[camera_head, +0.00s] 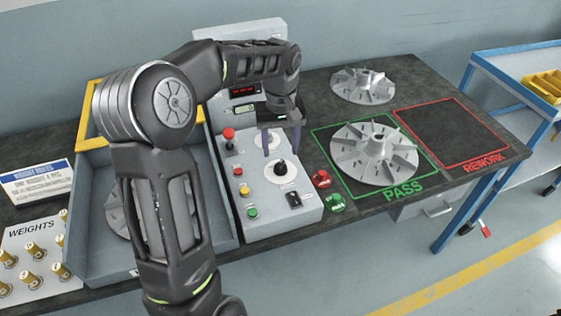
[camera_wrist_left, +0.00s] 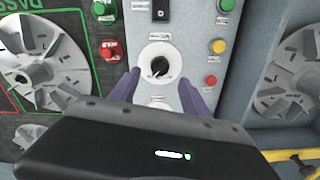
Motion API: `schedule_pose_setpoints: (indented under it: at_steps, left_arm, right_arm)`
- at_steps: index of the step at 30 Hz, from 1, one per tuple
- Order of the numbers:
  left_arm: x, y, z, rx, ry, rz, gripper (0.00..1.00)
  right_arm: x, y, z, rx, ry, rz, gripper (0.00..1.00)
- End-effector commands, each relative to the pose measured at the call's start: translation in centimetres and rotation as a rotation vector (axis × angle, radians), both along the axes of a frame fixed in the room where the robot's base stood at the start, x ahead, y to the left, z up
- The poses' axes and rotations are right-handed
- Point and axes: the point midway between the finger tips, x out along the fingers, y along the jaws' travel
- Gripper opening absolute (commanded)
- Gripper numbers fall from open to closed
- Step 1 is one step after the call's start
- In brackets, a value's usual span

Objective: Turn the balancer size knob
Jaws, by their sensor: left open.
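The balancer's grey control panel (camera_head: 245,192) stands in the middle of the bench. A black knob (camera_head: 280,167) on a white round dial sits on it; it also shows in the wrist view (camera_wrist_left: 159,67). A second white dial (camera_head: 264,141) lies behind it, partly hidden by my gripper. The dial labels are too small to read, so I cannot tell which is the size knob. My left gripper (camera_head: 281,152) hangs over the panel, its purple fingers apart and empty. In the wrist view the fingers (camera_wrist_left: 158,80) point toward the black knob, one on each side. Contact is not visible. My right gripper is out of view.
A red mushroom button (camera_head: 229,134), small buttons and a black rocker switch (camera_head: 293,199) surround the dials. Red (camera_head: 321,179) and green (camera_head: 336,203) buttons sit right of the panel. A finned rotor (camera_head: 372,152) lies in the PASS square; the REWORK square (camera_head: 450,132) is empty.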

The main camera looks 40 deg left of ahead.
Motion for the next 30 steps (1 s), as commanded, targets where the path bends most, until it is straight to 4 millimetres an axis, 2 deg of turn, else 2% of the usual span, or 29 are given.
schedule_pose_setpoints:
  at_steps: [6,12,22,30]
  left_arm:
    - [-0.1,0.0,-3.4,-0.003,0.004,0.001,0.55]
    - [-0.1,0.0,-5.7,-0.002,0.002,0.0,0.55]
    - [0.0,-0.1,-6.2,-0.001,0.001,0.0,0.55]
    - [0.0,-0.1,-6.1,-0.001,0.001,0.0,0.33]
  right_arm:
    - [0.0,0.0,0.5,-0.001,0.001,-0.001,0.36]
    - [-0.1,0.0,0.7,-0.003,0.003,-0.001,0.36]
    - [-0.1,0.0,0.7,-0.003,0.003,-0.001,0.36]
    - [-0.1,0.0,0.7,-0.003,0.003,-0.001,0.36]
